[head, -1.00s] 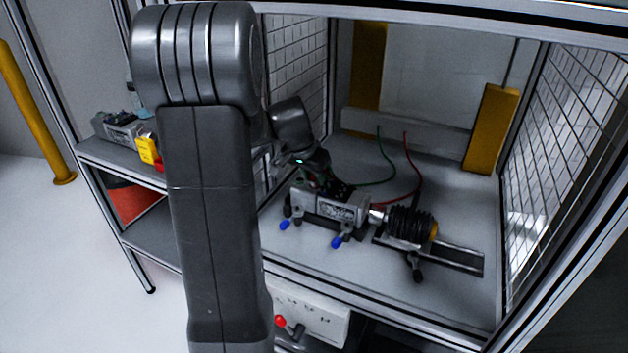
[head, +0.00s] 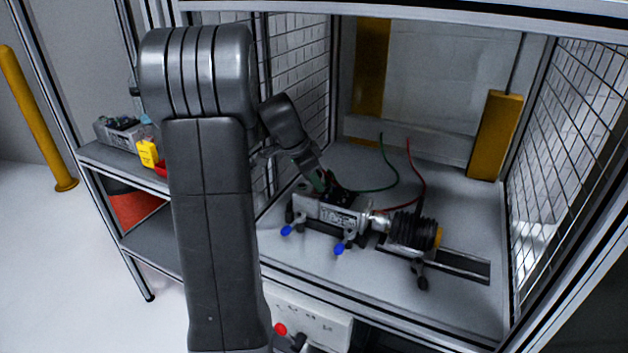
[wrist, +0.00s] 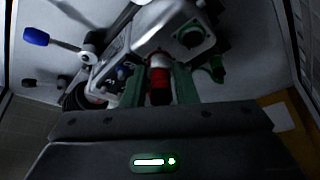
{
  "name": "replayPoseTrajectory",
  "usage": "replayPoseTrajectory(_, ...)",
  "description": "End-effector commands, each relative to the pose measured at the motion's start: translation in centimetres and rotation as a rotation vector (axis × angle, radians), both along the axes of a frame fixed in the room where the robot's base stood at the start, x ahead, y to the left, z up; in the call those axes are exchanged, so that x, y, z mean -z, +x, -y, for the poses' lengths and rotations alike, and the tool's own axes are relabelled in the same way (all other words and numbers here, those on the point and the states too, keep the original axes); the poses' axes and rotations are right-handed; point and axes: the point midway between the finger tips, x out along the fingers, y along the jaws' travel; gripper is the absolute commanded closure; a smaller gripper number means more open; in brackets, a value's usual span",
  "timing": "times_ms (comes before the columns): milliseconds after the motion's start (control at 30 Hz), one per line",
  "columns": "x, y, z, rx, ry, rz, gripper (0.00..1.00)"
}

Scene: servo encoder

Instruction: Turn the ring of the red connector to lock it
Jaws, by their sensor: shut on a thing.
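The red connector (wrist: 159,84), with a pale band at its far end, sits between the two green fingers of my gripper (wrist: 158,86) in the wrist view. The fingers are shut on it, at the grey servo housing (wrist: 140,38). In the head view the housing (head: 335,213) lies in the cell, and my gripper (head: 324,184) reaches down to its back left top. The connector and its ring cannot be made out there. A round dark socket (wrist: 190,36) shows on the housing beside the held connector. A green part (wrist: 217,69) is right of the fingers.
Red (head: 424,178) and green (head: 393,182) cables loop up behind the housing. Blue-tipped clamp handles (head: 339,249) stand at its front. A black bellows coupling (head: 413,232) is to its right. A mesh wall (head: 565,170) bounds the cell's right side.

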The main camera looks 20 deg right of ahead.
Motion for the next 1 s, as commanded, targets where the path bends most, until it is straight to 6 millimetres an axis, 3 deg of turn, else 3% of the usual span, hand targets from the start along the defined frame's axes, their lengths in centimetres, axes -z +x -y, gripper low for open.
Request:
replayPoseTrajectory(333, -0.1, 0.1, 0.0, 0.003, 0.0, 0.002, 0.97)
replayPoseTrajectory(367, -0.1, 0.1, 0.0, 0.003, 0.0, 0.002, 0.72)
replayPoseTrajectory(400, -0.1, 0.1, 0.0, 0.003, 0.0, 0.002, 0.64)
replayPoseTrajectory(733, -0.4, 0.1, -0.1, 0.002, 0.0, 0.002, 0.64)
replayPoseTrajectory(1000, -4.3, 0.1, -1.7, 0.001, -0.001, 0.004, 0.64)
